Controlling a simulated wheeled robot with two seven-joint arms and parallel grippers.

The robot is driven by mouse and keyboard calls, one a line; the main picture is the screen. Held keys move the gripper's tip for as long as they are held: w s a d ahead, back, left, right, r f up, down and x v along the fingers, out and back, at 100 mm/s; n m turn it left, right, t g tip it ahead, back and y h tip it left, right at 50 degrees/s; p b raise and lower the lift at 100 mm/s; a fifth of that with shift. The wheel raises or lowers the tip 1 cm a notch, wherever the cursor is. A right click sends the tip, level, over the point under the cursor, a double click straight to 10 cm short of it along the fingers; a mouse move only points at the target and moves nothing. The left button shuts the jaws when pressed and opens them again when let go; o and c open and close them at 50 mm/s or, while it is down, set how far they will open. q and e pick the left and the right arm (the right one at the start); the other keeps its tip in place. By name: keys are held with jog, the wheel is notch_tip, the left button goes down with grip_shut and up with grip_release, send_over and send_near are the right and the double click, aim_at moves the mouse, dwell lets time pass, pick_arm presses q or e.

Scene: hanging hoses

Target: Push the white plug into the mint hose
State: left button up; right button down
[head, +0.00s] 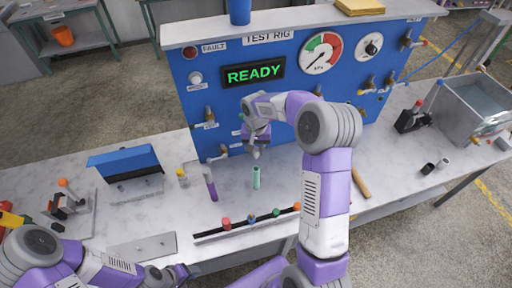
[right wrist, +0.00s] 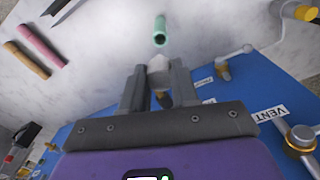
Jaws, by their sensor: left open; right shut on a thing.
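I cannot tell the true depth of that gap. My left gripper (head: 178,271) is open and empty low in the head view, away from the hose.
A purple hose (head: 210,184) stands left of the mint hose. A rack (head: 232,233) with several coloured plugs lies in front. The blue test rig panel (head: 196,80) with valves is behind. A pink rod (right wrist: 42,45) and a tan handle (right wrist: 26,60) lie on the bench.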

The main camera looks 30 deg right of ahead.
aim_at(256, 158)
jog(key=shift+f+b, duration=2.25)
jog(key=shift+f, duration=0.6)
jog(key=shift+f+b, duration=1.5)
jog(key=shift+f, duration=0.4)
jog(key=c, duration=0.8)
grip_release()
jog(key=shift+r, duration=0.1)
notch_tip(256, 158, up, 8)
jog(key=shift+f, duration=0.2)
